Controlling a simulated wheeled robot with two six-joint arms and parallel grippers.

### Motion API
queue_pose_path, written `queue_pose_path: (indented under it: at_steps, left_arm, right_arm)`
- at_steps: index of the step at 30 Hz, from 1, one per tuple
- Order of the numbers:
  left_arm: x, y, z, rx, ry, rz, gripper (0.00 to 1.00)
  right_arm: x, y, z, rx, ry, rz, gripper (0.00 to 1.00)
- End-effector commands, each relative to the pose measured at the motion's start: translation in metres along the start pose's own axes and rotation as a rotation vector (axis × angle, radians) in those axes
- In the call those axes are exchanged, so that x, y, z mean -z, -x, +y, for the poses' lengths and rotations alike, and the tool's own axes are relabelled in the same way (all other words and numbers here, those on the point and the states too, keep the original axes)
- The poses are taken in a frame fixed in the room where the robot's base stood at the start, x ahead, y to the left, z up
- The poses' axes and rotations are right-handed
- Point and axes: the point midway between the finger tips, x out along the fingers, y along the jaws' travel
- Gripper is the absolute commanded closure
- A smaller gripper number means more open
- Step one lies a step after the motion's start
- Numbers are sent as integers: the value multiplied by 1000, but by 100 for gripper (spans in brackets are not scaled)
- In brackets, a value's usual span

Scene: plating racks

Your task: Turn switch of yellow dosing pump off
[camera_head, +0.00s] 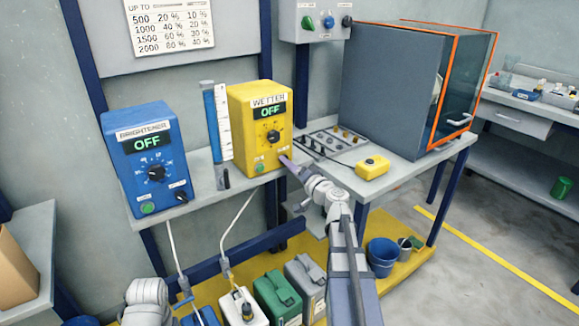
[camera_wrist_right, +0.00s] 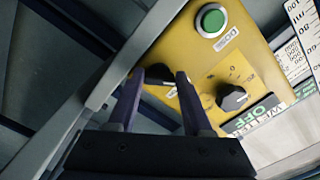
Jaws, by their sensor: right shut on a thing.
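The yellow dosing pump (camera_head: 262,127), labelled WETTER, stands on the bench, and its display (camera_head: 266,112) reads OFF. It also shows, turned about, in the right wrist view (camera_wrist_right: 185,55). My right gripper (camera_head: 287,163) reaches the lower right of its front. In the wrist view my right gripper (camera_wrist_right: 159,77) has its two fingers around the black switch (camera_wrist_right: 160,74) and is shut on it. The fingers partly hide the switch, so its setting is unclear. The pump's dial (camera_wrist_right: 232,97) and green button (camera_wrist_right: 211,20) are clear of the fingers. My left gripper is out of view.
A blue BRIGHTENER pump (camera_head: 146,160), also showing OFF, stands to the left. A blue measuring tube (camera_head: 213,120) stands between the pumps. To the right lie a tray of small parts (camera_head: 335,142), a small yellow box (camera_head: 372,167) and a grey cabinet with an orange-framed door (camera_head: 390,90).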

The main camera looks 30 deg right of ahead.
Motion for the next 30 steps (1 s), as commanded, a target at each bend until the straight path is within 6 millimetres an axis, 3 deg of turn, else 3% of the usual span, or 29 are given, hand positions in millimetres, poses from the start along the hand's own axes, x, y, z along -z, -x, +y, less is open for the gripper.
queue_pose_path:
  at_steps: [1,2,4,14,24,30]
  left_arm:
    - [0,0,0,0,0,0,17]
    - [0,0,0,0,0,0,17]
    - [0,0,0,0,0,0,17]
    - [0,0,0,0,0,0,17]
    - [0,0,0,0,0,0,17]
    - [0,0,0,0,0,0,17]
  right_arm:
    - [-2,1,0,-1,6,-3,100]
    - [-2,1,0,-1,6,-3,47]
    - [-1,1,0,-1,5,-3,39]
    - [-1,6,0,-1,2,-1,38]
    - [-2,59,-1,-2,3,0,38]
    - [-1,77,0,-2,3,-1,38]
